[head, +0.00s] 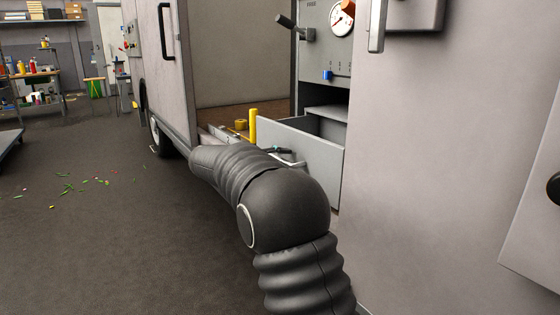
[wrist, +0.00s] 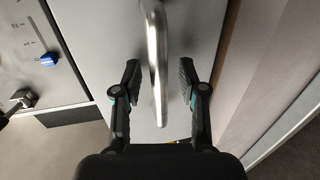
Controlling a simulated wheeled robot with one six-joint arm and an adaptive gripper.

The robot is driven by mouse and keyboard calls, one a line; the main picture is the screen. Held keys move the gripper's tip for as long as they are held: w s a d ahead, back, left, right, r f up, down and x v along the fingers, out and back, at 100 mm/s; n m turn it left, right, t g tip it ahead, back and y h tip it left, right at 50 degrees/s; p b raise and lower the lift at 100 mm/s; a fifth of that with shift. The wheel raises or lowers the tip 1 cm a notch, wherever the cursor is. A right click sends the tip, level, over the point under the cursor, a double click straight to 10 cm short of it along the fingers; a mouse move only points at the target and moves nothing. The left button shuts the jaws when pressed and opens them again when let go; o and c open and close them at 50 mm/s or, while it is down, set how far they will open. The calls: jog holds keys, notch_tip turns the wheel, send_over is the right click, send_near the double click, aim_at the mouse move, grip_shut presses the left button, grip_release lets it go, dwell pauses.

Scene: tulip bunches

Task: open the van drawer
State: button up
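The drawer (head: 318,168) in the van stands partly pulled out, its grey front panel facing the aisle and part of its dark inside showing above the front. Its shiny metal bar handle (wrist: 154,50) runs up the middle of the wrist view. My gripper (wrist: 159,80) is open, with one dark finger on each side of the handle and gaps between the fingers and the bar. In the head view, my gripper (head: 284,151) shows as a small dark shape at the drawer front, largely hidden behind my arm.
A grey control panel (head: 326,50) with a gauge and levers stands above the drawer. A yellow cylinder (head: 252,125) stands on the van floor to the left. The open van door (head: 160,70) is at left and a pale wall panel (head: 440,150) at right. Small scraps (head: 70,187) lie on open floor.

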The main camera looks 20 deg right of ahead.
jog(key=v, duration=1.2)
